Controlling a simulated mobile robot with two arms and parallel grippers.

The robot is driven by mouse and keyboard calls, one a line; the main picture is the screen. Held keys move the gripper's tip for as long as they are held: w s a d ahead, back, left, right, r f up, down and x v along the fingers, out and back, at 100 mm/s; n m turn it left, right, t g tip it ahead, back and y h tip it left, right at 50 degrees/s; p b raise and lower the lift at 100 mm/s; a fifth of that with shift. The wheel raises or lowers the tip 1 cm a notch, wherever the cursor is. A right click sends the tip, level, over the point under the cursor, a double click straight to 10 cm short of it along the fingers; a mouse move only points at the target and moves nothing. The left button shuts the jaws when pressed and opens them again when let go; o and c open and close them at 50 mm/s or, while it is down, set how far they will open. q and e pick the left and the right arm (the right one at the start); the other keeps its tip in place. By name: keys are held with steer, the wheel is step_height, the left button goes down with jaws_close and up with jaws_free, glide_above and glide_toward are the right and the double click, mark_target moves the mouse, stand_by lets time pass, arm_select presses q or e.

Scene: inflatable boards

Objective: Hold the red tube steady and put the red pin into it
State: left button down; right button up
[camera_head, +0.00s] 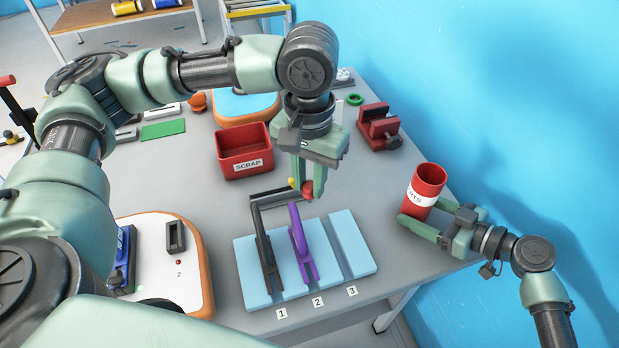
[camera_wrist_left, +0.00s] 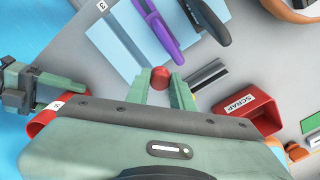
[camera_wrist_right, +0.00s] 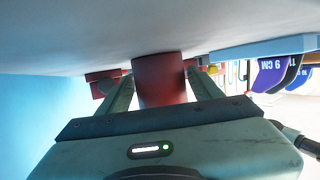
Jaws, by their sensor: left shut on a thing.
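The red tube (camera_head: 427,180) stands near the table's right edge, its open top up and a white label around it. My right gripper (camera_head: 425,222) has its fingers on both sides of the tube's lower part. The tube also shows between those fingers in the right wrist view (camera_wrist_right: 160,80); whether they press on it is unclear. My left gripper (camera_head: 306,190) points down above the table, left of the tube, shut on the red pin. Only the pin's rounded red end (camera_wrist_left: 159,77) shows clearly; its rest is hidden. A small yellow piece (camera_head: 292,183) shows beside it.
A red SCRAP bin (camera_head: 243,165) stands behind and left of my left gripper. A blue slotted block (camera_head: 360,258) at the front bears a black and a purple piece. A dark red clamp-like block (camera_head: 378,127) stands behind. Table between block and tube is clear.

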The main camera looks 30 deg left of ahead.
steer(key=c, duration=0.6)
steer(key=shift+o, duration=0.2)
arm_select(q)
steer(key=w+d+r, duration=0.5)
steer(key=w+d, duration=0.2)
steer(key=d, duration=0.3)
steer(key=w+d+r, duration=0.5)
steer(key=w+d, duration=0.2)
steer(key=d, duration=0.2)
arm_select(e)
steer(key=shift+f, duration=0.1)
arm_select(q)
step_height(320, 180, down, 7)
